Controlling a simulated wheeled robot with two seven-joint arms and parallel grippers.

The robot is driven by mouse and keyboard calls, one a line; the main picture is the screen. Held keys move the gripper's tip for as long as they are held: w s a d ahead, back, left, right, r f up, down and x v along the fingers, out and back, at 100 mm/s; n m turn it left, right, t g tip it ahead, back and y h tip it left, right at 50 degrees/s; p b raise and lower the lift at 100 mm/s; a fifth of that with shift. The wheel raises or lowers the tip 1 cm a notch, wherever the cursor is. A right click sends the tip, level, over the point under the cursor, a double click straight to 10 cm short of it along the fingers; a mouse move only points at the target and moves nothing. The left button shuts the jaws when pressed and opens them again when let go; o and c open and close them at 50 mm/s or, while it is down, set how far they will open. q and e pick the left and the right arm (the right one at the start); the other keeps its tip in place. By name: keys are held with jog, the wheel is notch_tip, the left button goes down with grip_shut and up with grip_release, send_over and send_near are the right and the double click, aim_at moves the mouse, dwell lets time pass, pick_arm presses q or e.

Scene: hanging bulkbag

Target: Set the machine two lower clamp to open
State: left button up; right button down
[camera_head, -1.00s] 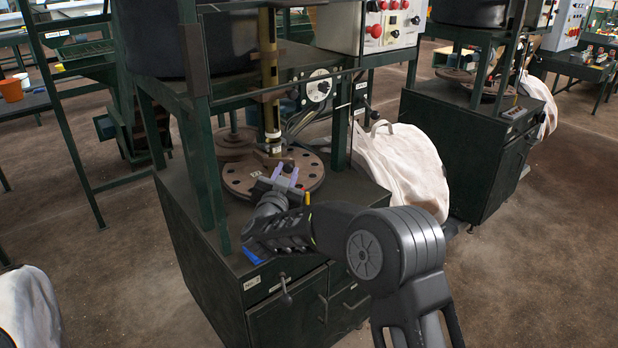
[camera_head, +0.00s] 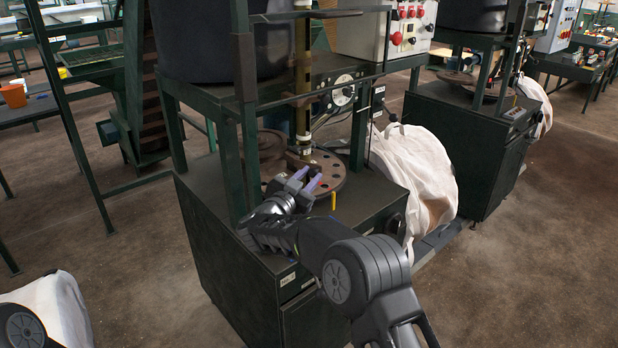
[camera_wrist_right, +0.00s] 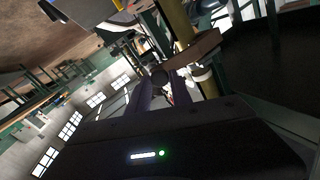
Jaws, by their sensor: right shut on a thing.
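The machine with the round, holed brown plate (camera_head: 330,174) stands in the middle of the head view, below a vertical brass-coloured post (camera_head: 303,105). The lower clamp (camera_head: 302,160) is a brown arm at the foot of this post, with a dark knob at its end. My right gripper (camera_head: 308,179) is over the near edge of the plate, its pale purple fingers pointing at the clamp. It is shut on the clamp's knob, which shows in the right wrist view (camera_wrist_right: 160,76) at the fingertips. The fingers partly hide the knob in the head view. My left gripper is out of view.
Green frame posts (camera_head: 237,110) stand left of my right arm. A control box (camera_head: 385,30) with red buttons is above, and a dial (camera_head: 343,92) behind the plate. Open floor (camera_head: 520,260) lies at the lower right.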

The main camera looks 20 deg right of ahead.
jog(key=c, duration=1.1)
grip_release()
jog(key=shift+c, duration=0.2)
jog(key=b+v, duration=0.1)
jog(key=v, duration=0.6)
jog(key=shift+s+a, duration=0.2)
jog(key=shift+s, duration=0.05)
